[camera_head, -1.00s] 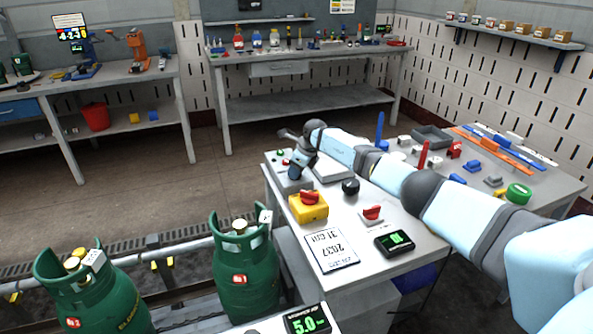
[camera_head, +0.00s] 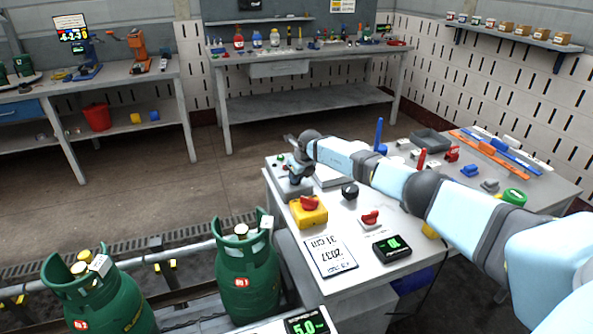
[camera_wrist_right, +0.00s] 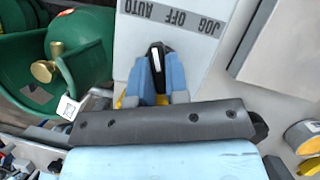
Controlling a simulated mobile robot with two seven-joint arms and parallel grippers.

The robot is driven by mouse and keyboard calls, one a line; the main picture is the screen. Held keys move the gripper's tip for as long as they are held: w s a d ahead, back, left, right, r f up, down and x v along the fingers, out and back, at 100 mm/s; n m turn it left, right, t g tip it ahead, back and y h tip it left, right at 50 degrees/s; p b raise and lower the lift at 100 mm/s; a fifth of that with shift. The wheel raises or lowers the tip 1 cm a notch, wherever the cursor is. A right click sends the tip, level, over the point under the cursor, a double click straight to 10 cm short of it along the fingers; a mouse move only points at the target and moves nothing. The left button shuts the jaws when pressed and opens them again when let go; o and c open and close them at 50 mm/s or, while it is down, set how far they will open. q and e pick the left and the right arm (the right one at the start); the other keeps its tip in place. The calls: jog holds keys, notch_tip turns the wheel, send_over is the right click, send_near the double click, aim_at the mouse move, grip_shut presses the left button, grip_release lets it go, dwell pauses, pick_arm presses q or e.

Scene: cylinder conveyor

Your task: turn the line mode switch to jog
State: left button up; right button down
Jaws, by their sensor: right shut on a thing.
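The line mode switch is a black knob with a white pointer line (camera_wrist_right: 155,53), on a pale panel (camera_wrist_right: 125,40) in the right wrist view. A grey label with JOG, OFF and AUTO (camera_wrist_right: 172,17) appears upside down beyond it. My right gripper (camera_wrist_right: 160,70) is shut on the knob, with a blue finger on each side. The white line points nearly straight up toward the label, leaning slightly left. In the head view my right gripper (camera_head: 298,172) is at the grey control box (camera_head: 290,188); the knob is hidden there. My left gripper is not in view.
On the same table stand a yellow box with a red knob (camera_head: 310,214), a black knob (camera_head: 350,190), a red switch (camera_head: 370,218) and a green-lit display (camera_head: 392,248). Green gas cylinders (camera_head: 247,275) stand at the front left, close to the table.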

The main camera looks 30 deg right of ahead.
jog(key=shift+r+m+h+p, duration=0.2)
jog(key=shift+m+h+p, duration=0.1)
jog(key=shift+m+p, duration=0.5)
jog(key=shift+a+m+h+p, duration=0.1)
jog(key=shift+m+h+p, duration=0.4)
jog(key=shift+m, duration=0.5)
jog(key=m+p, duration=0.1)
jog(key=m, duration=0.1)
jog(key=shift+a+f+m+h, duration=0.1)
jog(key=shift+m+h, duration=0.3)
jog(key=m+g+h, duration=0.1)
jog(key=m, duration=0.2)
jog(key=shift+f+p, duration=0.1)
jog(key=shift+p, duration=0.25)
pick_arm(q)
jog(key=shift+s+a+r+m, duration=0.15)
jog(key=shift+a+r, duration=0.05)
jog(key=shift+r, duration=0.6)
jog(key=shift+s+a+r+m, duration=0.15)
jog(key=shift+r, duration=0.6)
pick_arm(e)
jog(key=shift+w+a+m+g+h, duration=0.1)
jog(key=shift+m+g+h, duration=0.35)
jog(key=shift+m, duration=1.45)
pick_arm(q)
jog(key=shift+b, duration=0.3)
pick_arm(e)
jog(key=shift+m, duration=0.3)
